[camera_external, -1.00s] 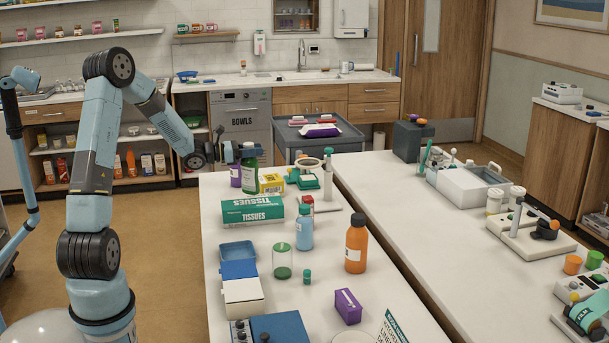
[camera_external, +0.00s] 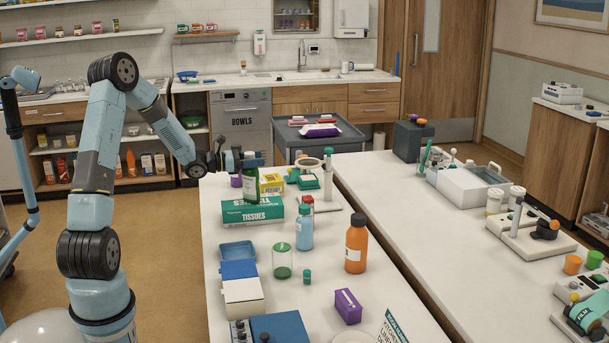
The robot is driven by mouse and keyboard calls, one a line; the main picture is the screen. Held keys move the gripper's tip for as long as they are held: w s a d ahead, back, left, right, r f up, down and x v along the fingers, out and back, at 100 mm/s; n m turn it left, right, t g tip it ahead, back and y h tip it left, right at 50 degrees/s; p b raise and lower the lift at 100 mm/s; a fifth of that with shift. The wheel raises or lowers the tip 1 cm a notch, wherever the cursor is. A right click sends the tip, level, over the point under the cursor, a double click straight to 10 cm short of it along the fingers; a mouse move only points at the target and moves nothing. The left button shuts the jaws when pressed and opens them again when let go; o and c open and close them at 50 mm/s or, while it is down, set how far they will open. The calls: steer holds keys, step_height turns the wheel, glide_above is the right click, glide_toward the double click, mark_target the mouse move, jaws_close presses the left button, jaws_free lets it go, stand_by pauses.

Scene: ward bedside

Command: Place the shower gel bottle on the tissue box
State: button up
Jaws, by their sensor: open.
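The shower gel bottle (camera_external: 251,182), dark green with a pale label, is upright at the far left of the table. Its base overlaps the top of the tissue box (camera_external: 262,214), a green and white box lettered TISSUES, and it appears to stand on it. My gripper (camera_external: 248,157) is open at the bottle's upper part, coming in from the left. The fingers are small and partly hidden, so I cannot tell whether they touch the bottle.
A purple bottle (camera_external: 236,181) and a yellow box (camera_external: 271,184) stand close behind. A blue bottle (camera_external: 304,230) and an orange bottle (camera_external: 356,245) stand nearer. A blue tray (camera_external: 238,252) lies in front of the tissue box. The table's left edge is close.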

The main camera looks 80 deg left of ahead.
steer(key=s, duration=1.2)
steer(key=shift+r, duration=0.1)
steer(key=w+d+r+m+g+h, duration=0.2)
steer(key=d+m+h, duration=0.15)
steer(key=d, duration=0.45)
steer(key=w+d+r+m+g+h, duration=0.1)
steer(key=w+d+m+g+h, duration=0.15)
steer(key=d+m, duration=0.4)
steer(key=w+d+r+m+g+h, duration=0.1)
steer(key=d+r+m+g+h, duration=0.1)
steer(key=d, duration=0.7)
steer(key=s+d+r+m+g+y, duration=0.1)
steer(key=s+d+m+g, duration=0.2)
steer(key=d+m, duration=0.35)
steer(key=s+d+r+m+g, duration=0.1)
steer(key=s+d+m+g, duration=0.25)
steer(key=d, duration=0.55)
steer(key=s+d+r+m+y, duration=0.2)
steer(key=s+d+m+y, duration=0.1)
steer(key=s+m, duration=0.4)
steer(key=s+d+r+m+y, duration=0.3)
steer(key=s+m+y, duration=0.1)
steer(key=s+m, duration=0.2)
steer(key=shift+s+m+t, duration=0.3)
steer(key=shift+s+m, duration=0.05)
steer(key=shift+m, duration=0.15)
